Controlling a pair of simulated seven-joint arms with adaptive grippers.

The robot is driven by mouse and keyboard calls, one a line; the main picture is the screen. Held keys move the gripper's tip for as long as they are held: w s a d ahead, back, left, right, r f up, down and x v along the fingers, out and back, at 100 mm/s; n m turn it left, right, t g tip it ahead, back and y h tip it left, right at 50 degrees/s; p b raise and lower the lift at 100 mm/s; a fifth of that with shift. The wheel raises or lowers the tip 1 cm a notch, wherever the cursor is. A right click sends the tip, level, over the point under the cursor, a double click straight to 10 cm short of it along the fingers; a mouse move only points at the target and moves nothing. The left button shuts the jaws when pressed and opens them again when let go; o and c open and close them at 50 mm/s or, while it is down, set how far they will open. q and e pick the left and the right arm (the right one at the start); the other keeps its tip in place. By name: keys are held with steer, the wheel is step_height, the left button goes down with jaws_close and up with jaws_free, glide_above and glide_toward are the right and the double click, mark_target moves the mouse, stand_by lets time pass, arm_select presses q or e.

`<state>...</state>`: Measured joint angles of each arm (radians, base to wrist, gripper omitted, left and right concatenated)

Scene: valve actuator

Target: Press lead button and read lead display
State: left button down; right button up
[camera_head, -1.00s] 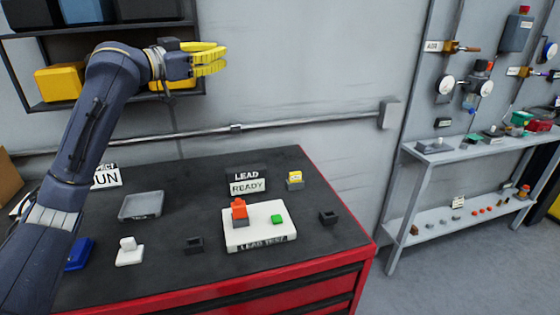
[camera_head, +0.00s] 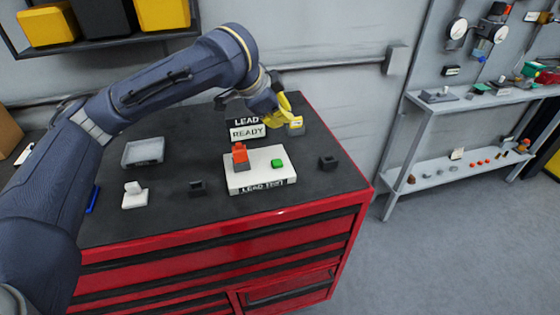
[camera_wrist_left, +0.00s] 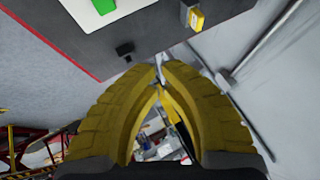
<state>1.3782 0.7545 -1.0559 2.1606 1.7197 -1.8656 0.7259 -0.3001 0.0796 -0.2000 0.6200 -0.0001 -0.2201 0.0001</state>
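The lead display (camera_head: 247,132) stands at the back of the black bench top and reads "READY" under a "LEAD" label. In front of it is a white base (camera_head: 260,176) labelled "LEAD TEST", with a green button (camera_head: 277,163) on its right and an orange-topped grey block (camera_head: 240,157) on its left. The button also shows at the top of the left wrist view (camera_wrist_left: 103,6). My left gripper (camera_head: 288,115) is above the bench's back right, by the display and apart from the button. Its yellow fingers (camera_wrist_left: 160,66) nearly meet at the tips, with nothing between them.
A yellow-topped grey block (camera_head: 296,129) is close to the left gripper. A small black block (camera_head: 328,162) is right of the base. A grey tray (camera_head: 143,152), a white block (camera_head: 134,195) and a black block (camera_head: 197,188) are to the left. A wall shelf (camera_head: 470,105) stands right.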

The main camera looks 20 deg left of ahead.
mark_target(277, 163)
arm_select(q)
steer(key=shift+s+f, duration=0.25)
steer(key=shift+f, duration=0.2)
steer(key=shift+f, duration=4.4)
steer(key=shift+f, duration=0.25)
steer(key=shift+f, duration=0.2)
steer(key=shift+f, duration=0.55)
steer(key=shift+r, duration=1)
